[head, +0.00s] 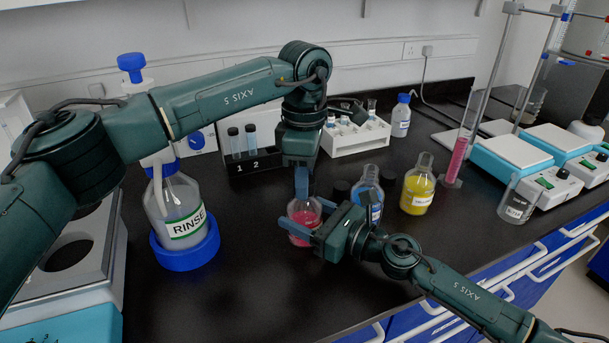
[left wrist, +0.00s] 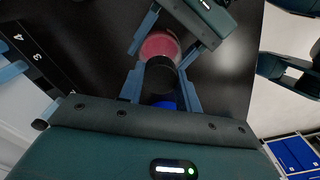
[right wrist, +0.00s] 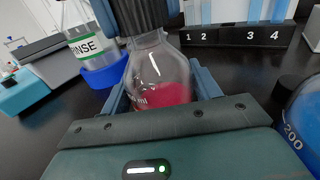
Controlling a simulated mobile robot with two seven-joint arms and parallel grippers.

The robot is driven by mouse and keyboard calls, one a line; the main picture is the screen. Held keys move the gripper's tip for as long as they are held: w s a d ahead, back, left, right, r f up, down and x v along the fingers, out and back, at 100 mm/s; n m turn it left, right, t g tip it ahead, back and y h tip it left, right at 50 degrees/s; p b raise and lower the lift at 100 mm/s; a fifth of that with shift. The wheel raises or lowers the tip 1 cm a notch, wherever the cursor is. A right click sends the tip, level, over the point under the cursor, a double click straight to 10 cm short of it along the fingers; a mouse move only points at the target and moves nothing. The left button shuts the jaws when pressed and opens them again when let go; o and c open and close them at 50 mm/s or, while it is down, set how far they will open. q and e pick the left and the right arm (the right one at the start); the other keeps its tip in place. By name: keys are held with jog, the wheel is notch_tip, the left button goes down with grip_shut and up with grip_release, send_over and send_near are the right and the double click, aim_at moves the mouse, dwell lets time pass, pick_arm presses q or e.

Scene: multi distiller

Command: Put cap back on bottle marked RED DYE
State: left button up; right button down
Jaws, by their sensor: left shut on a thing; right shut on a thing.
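The bottle with red liquid (head: 301,217) stands upright on the black bench; its label is mostly hidden. My right gripper (head: 301,230) is shut around its body, one finger on each side in the right wrist view (right wrist: 162,92). My left gripper (head: 301,188) points down directly above this bottle. It is shut on a black ribbed cap (left wrist: 160,75), which also shows at the top of the right wrist view (right wrist: 142,14). The cap is over the bottle's neck (right wrist: 147,40); I cannot tell whether it touches the rim.
A blue-liquid bottle (head: 367,190) and a yellow-liquid bottle (head: 417,188) stand to the right, with a black cap (head: 340,190) near the blue one. The RINSE bottle (head: 178,212) stands left in a blue ring. A numbered tube rack (head: 256,160) is behind. The front bench is clear.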

pick_arm(q)
jog(key=o, duration=1.1)
jog(key=shift+c, duration=0.2)
jog(key=shift+r, duration=0.1)
jog(key=shift+r, duration=2.2)
jog(key=shift+c, duration=0.2)
jog(key=n, duration=0.2)
jog(key=r+n, duration=0.1)
jog(key=shift+n, duration=0.4)
jog(key=n, duration=0.4)
jog(key=shift+r, duration=0.4)
jog(key=n, duration=0.2)
jog(key=r+n, duration=0.1)
jog(key=n, duration=0.4)
jog(key=shift+r+n, duration=0.35)
jog(key=shift+n, duration=0.05)
